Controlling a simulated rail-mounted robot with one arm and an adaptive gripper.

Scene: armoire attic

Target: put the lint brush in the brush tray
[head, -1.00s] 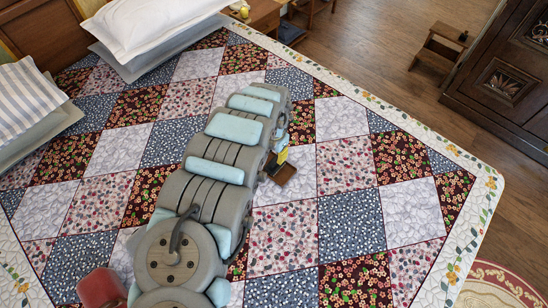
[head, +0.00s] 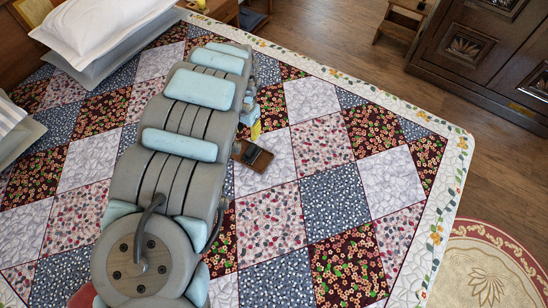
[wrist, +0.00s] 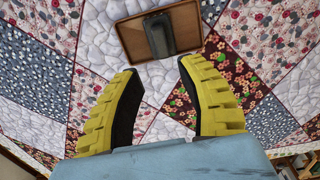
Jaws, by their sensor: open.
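A brown wooden tray (wrist: 128,40) with a raised rim lies on the patchwork quilt at the top of the wrist view. A dark grey, long object that looks like the lint brush (wrist: 158,34) lies in it, its near end by the tray's near rim. In the head view the small brown tray (head: 238,148) with the dark brush (head: 256,156) shows just right of my arm. My gripper (wrist: 159,68) is open, its yellow ridged fingers apart with nothing between them. The tray and brush appear beyond the fingertips. In the head view my arm mostly hides my gripper (head: 256,130).
The patchwork quilt (head: 345,210) covers a wide bed and is clear right of the tray. White pillows (head: 100,30) lie at the upper left. A dark carved armoire (head: 490,55), a wooden step stool (head: 400,22) and a round rug (head: 485,265) stand or lie beyond the bed.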

